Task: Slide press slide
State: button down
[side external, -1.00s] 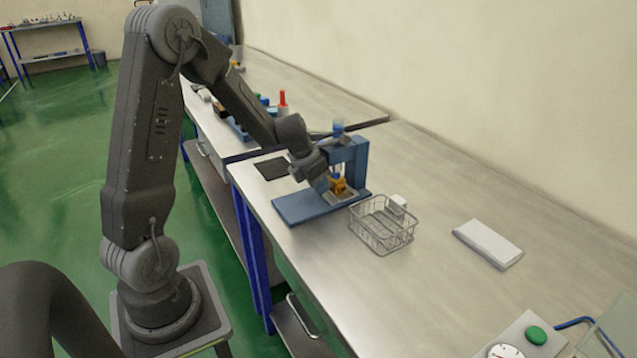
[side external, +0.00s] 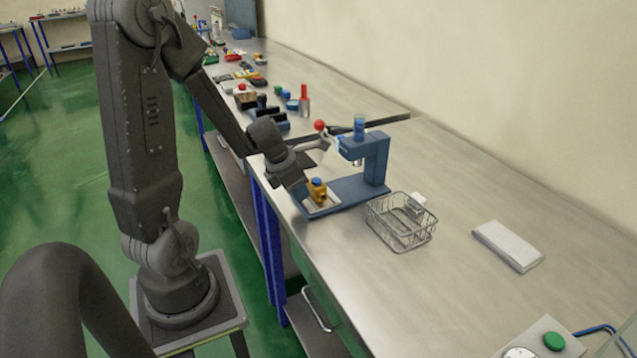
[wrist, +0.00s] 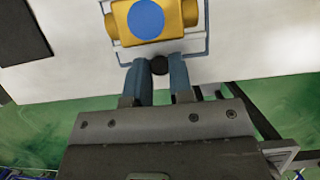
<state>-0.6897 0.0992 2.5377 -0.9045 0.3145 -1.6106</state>
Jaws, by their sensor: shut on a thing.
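The blue press (side external: 376,165) stands on a flat blue base (side external: 350,190), its lever with a red ball (side external: 319,125) at the left. A light slide plate (side external: 322,209) lies at the base's front-left end, out from under the press head. On it sits a brass-yellow fitting (side external: 317,195) with a blue cap (side external: 316,182). My gripper (wrist: 159,68) is shut on a small black knob (wrist: 158,65) at the slide's near edge; the fitting (wrist: 154,20) is just beyond the fingertips. In the side view, the knob is hidden by my gripper (side external: 301,194).
A wire basket (side external: 400,222) with a pale grey piece inside stands right of the press. A white pad (side external: 508,246) and a green button (side external: 553,341) lie farther right. Several tools and parts line the bench behind. The bench's front edge is close to my gripper.

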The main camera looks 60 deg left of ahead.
jog(key=shift+s, duration=0.4)
jog(key=c, duration=1)
grip_release()
jog(key=shift+s+r, duration=0.1)
jog(key=shift+r, duration=0.35)
jog(key=v, duration=1.3)
jog(key=shift+s+f, duration=0.1)
